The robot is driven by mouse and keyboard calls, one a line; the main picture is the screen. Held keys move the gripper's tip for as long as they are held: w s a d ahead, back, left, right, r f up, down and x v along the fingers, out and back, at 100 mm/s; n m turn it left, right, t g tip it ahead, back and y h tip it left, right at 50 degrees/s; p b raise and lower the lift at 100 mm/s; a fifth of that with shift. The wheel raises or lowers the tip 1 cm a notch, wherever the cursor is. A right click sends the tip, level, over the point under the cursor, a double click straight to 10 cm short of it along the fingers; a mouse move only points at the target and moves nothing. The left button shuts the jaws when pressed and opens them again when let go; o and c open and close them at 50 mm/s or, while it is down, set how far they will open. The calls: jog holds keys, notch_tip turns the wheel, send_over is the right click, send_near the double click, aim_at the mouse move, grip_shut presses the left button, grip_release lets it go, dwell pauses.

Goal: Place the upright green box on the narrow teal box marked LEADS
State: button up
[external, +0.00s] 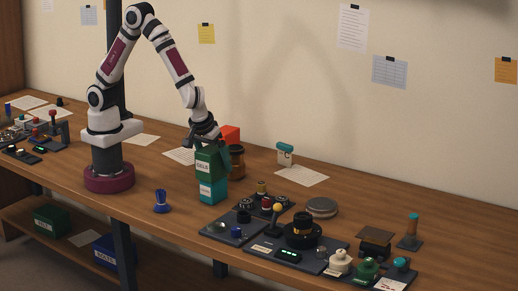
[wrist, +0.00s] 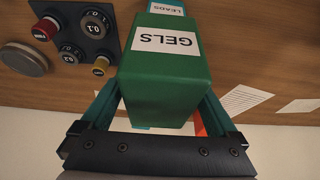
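The green box (external: 208,165), labelled GELS, stands roughly upright between the fingers of my gripper (external: 205,140). In the wrist view the green box (wrist: 165,75) fills the space between both fingers, and my gripper (wrist: 160,110) appears shut on its sides. The teal box (external: 213,191) stands on the table directly below the green box in the external view. Its LEADS label shows past the green box in the wrist view (wrist: 168,7). The green box's lower end overlaps the teal box's top; I cannot tell whether they touch. Most of the teal box's top is hidden.
An orange-red box (external: 231,135) and a brown jar (external: 237,162) stand close behind on the right. A blue knobbed piece (external: 161,201) stands to the left. Panels with dials (external: 264,202) and a black round part (external: 302,233) lie to the right. The table's front edge is near.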

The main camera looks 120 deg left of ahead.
jog(key=shift+r, duration=0.15)
jog(key=v, duration=1.2)
jog(key=shift+s, duration=0.1)
jog(key=s+d+m+h, duration=0.1)
jog(key=s+d+m, duration=0.1)
jog(key=s+m, duration=0.8)
jog(key=s+d+r+m+h, duration=0.1)
jog(key=s+m, duration=1)
jog(key=m, duration=0.2)
jog(key=shift+d+m+h, duration=0.3)
jog(key=shift+d, duration=0.1)
